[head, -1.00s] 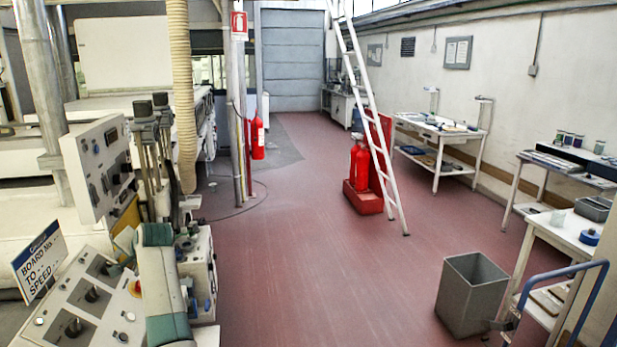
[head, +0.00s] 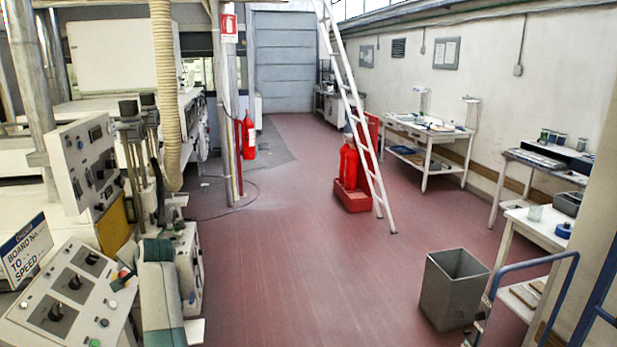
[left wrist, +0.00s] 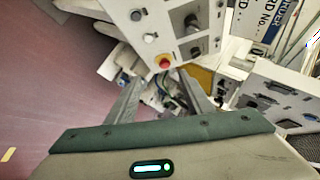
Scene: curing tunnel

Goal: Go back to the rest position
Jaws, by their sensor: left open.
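My left arm, beige with a green band, stands at the lower left of the head view, in front of the machine's control console. My left gripper (left wrist: 160,92) shows in the left wrist view with its two grey fingers apart and nothing between them held. Beyond the fingers are the sloped control console (left wrist: 172,30) and its red button (left wrist: 165,62). In the head view the fingers cannot be made out behind the arm. My right gripper is in neither view.
The console (head: 70,300) and a board sign (head: 27,250) crowd the left. A grey bin (head: 452,290), a blue-railed cart (head: 535,262) and side tables (head: 432,132) line the right. A ladder (head: 362,130) and red extinguishers (head: 348,168) stand mid-right. The red floor (head: 285,250) between is clear.

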